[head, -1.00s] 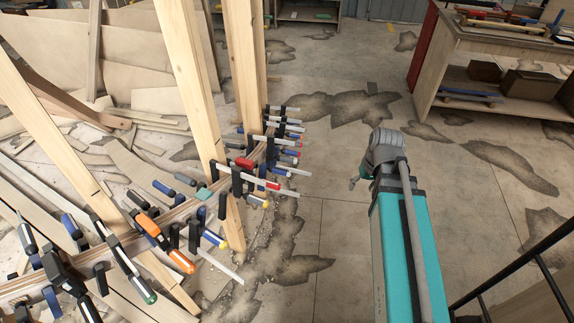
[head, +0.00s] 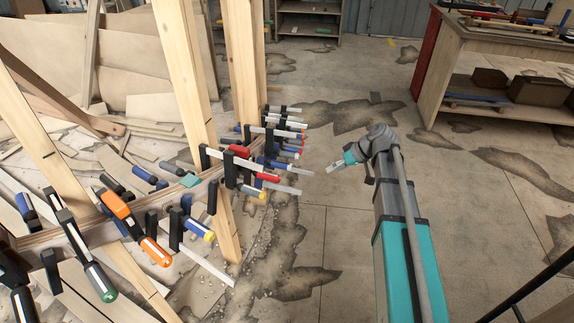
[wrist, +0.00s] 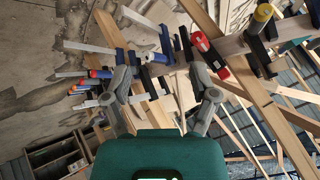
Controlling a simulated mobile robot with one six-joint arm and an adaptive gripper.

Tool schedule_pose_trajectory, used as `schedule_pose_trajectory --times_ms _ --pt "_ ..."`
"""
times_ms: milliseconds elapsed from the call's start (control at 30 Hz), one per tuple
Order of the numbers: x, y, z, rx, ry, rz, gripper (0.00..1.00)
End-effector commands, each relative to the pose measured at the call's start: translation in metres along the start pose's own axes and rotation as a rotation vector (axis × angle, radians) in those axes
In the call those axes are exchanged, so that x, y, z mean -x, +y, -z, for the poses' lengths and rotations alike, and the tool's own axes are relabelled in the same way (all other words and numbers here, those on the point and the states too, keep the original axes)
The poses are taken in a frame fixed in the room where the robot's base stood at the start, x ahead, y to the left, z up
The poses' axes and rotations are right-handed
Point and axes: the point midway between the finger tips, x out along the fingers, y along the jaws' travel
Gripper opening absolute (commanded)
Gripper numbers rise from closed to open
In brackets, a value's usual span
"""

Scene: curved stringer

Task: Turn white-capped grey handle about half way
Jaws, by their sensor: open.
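A row of bar clamps with coloured handles grips a curved wooden strip (head: 140,215). In the wrist view a short blue-grey handle (wrist: 155,57) with a pale end lies between and beyond my fingertips. I cannot tell for sure whether it is the white-capped grey handle. My gripper (head: 334,167) is right of the clamp row in the head view, pointing left, with floor visible between. In the wrist view my gripper (wrist: 162,74) has its two grey fingers spread apart, with nothing held. The small clamp ends are hard to tell apart.
Wooden posts (head: 187,75) rise behind the clamps. A workbench (head: 490,60) stands at the back right. The floor (head: 345,235) between is open.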

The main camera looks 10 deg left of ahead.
Motion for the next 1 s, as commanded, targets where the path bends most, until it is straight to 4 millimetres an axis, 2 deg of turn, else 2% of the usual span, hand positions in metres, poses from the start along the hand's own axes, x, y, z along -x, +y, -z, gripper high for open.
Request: schedule_pose_trajectory --times_ms 33,300,1000 --pt "-0.016 0.014 0.002 0.024 0.019 0.018 0.75" --pt "-0.052 0.045 0.025 0.166 0.138 0.115 0.75" --pt "-0.127 0.131 0.08 0.516 0.511 0.278 0.75"
